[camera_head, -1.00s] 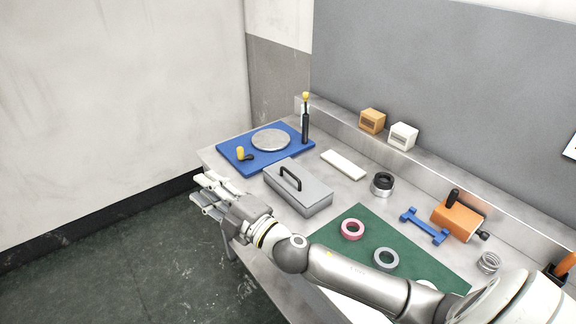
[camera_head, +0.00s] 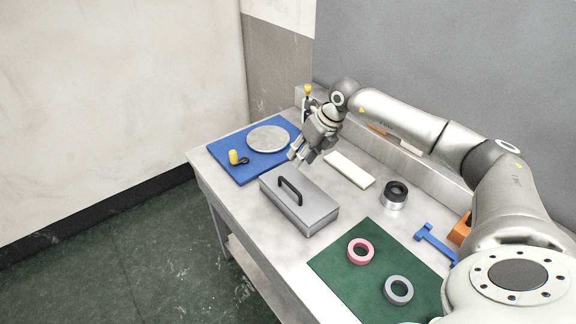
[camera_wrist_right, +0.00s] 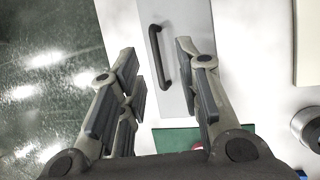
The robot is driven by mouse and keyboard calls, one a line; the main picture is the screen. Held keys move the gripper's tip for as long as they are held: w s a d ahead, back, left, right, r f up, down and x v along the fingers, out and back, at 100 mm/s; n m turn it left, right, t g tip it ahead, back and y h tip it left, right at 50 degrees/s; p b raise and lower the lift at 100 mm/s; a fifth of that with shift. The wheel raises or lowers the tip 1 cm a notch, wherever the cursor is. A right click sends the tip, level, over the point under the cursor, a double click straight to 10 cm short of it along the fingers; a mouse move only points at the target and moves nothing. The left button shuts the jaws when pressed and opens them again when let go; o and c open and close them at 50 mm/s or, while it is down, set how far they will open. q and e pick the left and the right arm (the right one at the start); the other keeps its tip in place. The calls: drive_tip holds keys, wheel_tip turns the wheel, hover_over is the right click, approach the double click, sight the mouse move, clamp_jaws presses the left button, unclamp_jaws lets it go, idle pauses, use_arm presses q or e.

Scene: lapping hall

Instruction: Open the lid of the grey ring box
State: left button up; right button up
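The grey ring box (camera_head: 317,212) stands on the bench with its lid shut and a black arched handle (camera_head: 290,190) on top. My right gripper (camera_head: 299,158) is above the bench, just behind the box at its far end, apart from the handle. In the right wrist view the gripper (camera_wrist_right: 156,55) is open and empty, and the black handle (camera_wrist_right: 160,55) shows beyond and between its fingers. The grey lid (camera_wrist_right: 198,20) shows there too. My left gripper is not in view.
A blue board (camera_head: 224,167) with a round grey plate (camera_head: 268,139) lies left of my gripper. A white bar (camera_head: 349,169) lies right of the box. A green mat (camera_head: 345,287) bears a pink ring (camera_head: 361,251) and a grey ring (camera_head: 398,290). A black-and-silver ring stack (camera_head: 394,196) stands behind the mat.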

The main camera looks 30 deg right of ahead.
drive_tip(key=p, duration=0.2)
hover_over(284, 179)
drive_tip(key=s+d, duration=0.1)
drive_tip(key=s, duration=0.1)
wheel_tip(284, 179, down, 6)
drive_tip(key=shift+s+d+r, duration=0.1)
drive_tip(key=shift+r, duration=0.15)
drive_tip(key=x, duration=0.2)
drive_tip(key=shift+d+f, duration=0.1)
drive_tip(key=shift+f, duration=0.2)
drive_tip(key=shift+w+f, duration=0.3)
drive_tip(key=shift+f, duration=0.25)
drive_tip(key=shift+c, duration=0.4)
drive_tip(key=c, duration=0.5)
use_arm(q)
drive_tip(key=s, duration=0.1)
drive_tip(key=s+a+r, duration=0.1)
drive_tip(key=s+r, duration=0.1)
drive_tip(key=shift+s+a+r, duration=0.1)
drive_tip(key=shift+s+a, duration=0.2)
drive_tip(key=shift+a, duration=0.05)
use_arm(e)
clamp_jaws()
